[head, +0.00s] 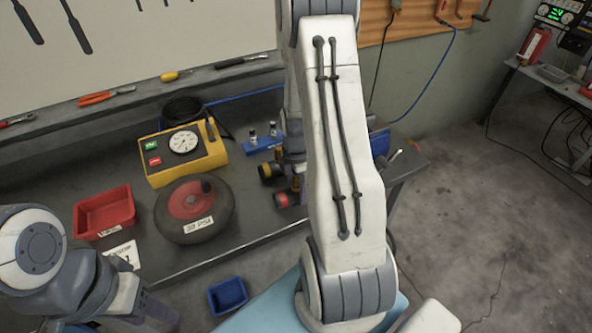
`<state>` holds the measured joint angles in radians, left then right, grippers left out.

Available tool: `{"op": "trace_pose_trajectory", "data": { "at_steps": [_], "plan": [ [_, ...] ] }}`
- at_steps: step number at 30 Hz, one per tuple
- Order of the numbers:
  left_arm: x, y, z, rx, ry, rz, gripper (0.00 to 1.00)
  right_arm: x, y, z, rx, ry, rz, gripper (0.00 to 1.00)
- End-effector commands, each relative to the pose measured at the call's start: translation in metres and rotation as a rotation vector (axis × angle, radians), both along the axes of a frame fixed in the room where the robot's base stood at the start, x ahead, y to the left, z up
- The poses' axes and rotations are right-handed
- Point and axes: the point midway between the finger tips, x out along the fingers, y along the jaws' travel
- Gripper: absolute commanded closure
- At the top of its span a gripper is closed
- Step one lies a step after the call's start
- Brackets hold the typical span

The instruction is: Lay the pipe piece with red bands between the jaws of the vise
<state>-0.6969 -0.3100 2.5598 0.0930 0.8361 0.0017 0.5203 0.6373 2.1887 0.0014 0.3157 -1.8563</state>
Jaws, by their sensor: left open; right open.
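A short dark pipe piece with a red band (284,199) lies on the dark workbench, just left of my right arm. A similar piece with a yellow band (268,171) lies just behind it. Their right ends are partly hidden by my arm. A blue body with a light handle, probably the vise (380,141), shows at the bench's right end; its jaws are hidden behind my arm. My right arm fills the middle, and its gripper is hidden behind it. My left arm is at the lower left; its gripper does not show.
A blue bin (228,296) is below the front edge. Open floor lies right.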

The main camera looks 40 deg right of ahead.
Motion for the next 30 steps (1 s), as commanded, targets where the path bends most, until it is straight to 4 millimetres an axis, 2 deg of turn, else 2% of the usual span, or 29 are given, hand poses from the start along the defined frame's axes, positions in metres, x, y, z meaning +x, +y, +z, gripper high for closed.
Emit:
{"op": "trace_pose_trajectory", "data": {
  "at_steps": [6,12,16,23,26,29,30],
  "plan": [
    [0.0,0.0,-0.01,0.0,0.0,-0.001,0.5,0.001,-0.001,0.046,-0.004,-0.006,0.0,0.1],
    [0.0,0.0,-0.015,0.0,0.0,-0.001,0.5,0.001,-0.001,0.081,-0.003,-0.005,0.0,0.1],
    [0.0,0.0,-0.016,0.0,0.0,-0.001,0.5,0.0,0.0,0.092,-0.001,-0.002,0.0,0.1],
    [0.0,0.0,-0.016,0.0,0.0,-0.001,0.5,0.001,0.002,0.097,0.0,-0.001,-0.001,0.1],
    [0.0,0.0,-0.015,0.0,0.0,-0.001,0.5,0.004,0.02,0.103,0.001,-0.004,-0.02,0.1],
    [0.0,0.0,-0.015,0.0,0.0,-0.001,0.5,0.009,0.065,0.117,0.005,-0.014,-0.078,0.1],
    [0.0,0.0,-0.015,0.0,0.0,-0.001,0.5,0.008,0.09,0.124,0.008,-0.019,-0.112,0.1]
  ]
}}
